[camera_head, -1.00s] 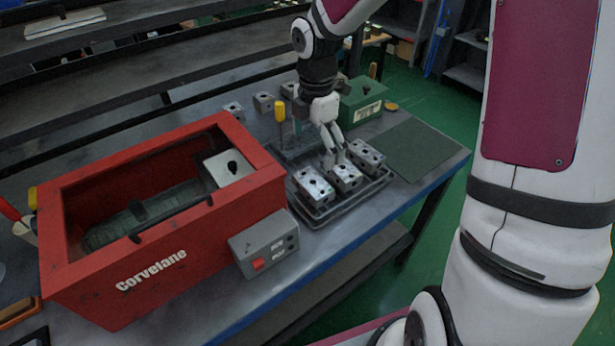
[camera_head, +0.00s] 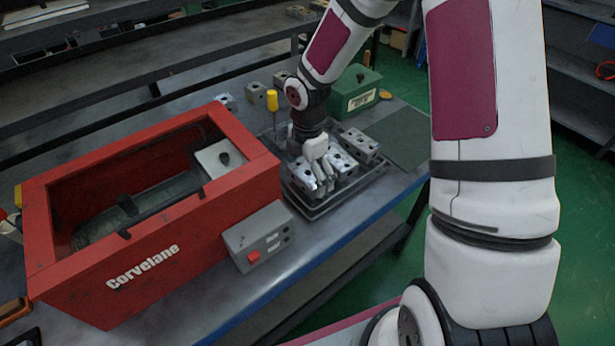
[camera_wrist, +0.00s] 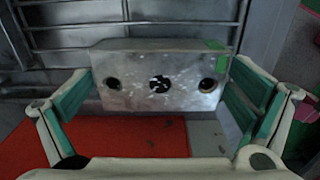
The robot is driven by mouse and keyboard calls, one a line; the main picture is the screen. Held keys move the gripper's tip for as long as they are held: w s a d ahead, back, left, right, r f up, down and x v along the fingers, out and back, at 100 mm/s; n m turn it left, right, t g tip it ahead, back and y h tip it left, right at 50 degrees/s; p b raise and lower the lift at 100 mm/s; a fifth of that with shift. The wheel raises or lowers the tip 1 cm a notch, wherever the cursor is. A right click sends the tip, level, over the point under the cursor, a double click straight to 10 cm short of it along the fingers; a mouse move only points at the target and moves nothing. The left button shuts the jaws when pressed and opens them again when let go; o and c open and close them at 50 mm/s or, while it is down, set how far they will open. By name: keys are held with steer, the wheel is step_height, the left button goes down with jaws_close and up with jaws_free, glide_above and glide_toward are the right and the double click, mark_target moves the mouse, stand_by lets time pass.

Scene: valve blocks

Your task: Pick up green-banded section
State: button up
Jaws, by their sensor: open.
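A grey metal valve block (camera_wrist: 158,80) with three dark holes along its face fills the middle of the wrist view. Green marks (camera_wrist: 217,54) show at its upper right corner. My gripper (camera_wrist: 160,92) is open, with one finger on either side of the block and visible room at both sides. In the head view, my gripper (camera_head: 322,182) points down over the left block (camera_head: 301,180) in the black tray (camera_head: 318,212) and partly hides it. No green band can be made out on the blocks there.
A middle block (camera_head: 344,164) and a right block (camera_head: 361,146) sit close beside it in the tray. A red Corvelane machine (camera_head: 150,262) with a grey control box (camera_head: 258,238) stands to the left. A yellow-handled tool (camera_head: 272,100) and a green box (camera_head: 355,94) stand behind.

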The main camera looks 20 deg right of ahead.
steer(key=shift+c, duration=0.6)
steer(key=c, duration=1.3)
steer(key=shift+r, duration=0.1)
